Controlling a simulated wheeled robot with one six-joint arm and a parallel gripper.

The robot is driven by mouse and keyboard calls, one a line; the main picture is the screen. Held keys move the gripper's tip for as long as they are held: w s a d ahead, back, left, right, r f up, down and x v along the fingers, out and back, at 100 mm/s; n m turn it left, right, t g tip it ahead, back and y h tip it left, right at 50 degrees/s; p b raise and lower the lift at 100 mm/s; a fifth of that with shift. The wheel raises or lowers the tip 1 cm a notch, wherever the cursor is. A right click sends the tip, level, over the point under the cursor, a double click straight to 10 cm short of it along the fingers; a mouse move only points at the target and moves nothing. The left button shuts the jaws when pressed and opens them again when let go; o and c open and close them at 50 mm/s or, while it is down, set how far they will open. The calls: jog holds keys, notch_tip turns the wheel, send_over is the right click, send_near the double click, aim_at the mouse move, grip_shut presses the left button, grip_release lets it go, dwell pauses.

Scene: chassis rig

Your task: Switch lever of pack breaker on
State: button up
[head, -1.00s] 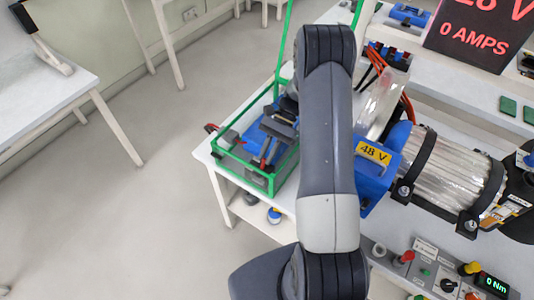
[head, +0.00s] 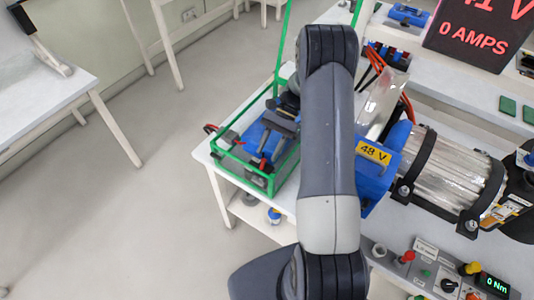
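My arm crosses the middle of the head view, and my gripper (head: 268,152) reaches down into a green open frame (head: 238,173) on the bench's left end. A blue pack (head: 254,134) lies inside that frame, right by my gripper. The dark gripper parts and a small reddish piece overlap there. I cannot make out the breaker lever or its position. I cannot tell whether the fingers are open, shut or touching anything. My arm hides part of the frame's right side.
A black display (head: 478,32) shows red digits ending in "1 V" and "0 AMPS". A blue unit labelled 48 V (head: 373,153) and a silver cylinder (head: 446,170) sit right of my arm. A control panel (head: 440,268) reads 0 Nm. Open floor lies left.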

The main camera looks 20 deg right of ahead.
jog(key=b+v, duration=0.1)
jog(key=v, duration=0.8)
jog(key=shift+s+f, duration=0.1)
jog(key=p+x, duration=0.1)
jog(key=x, duration=0.9)
jog(key=shift+s+a+f+p, duration=0.15)
jog(key=shift+a+p, duration=0.15)
jog(key=shift+a, duration=0.05)
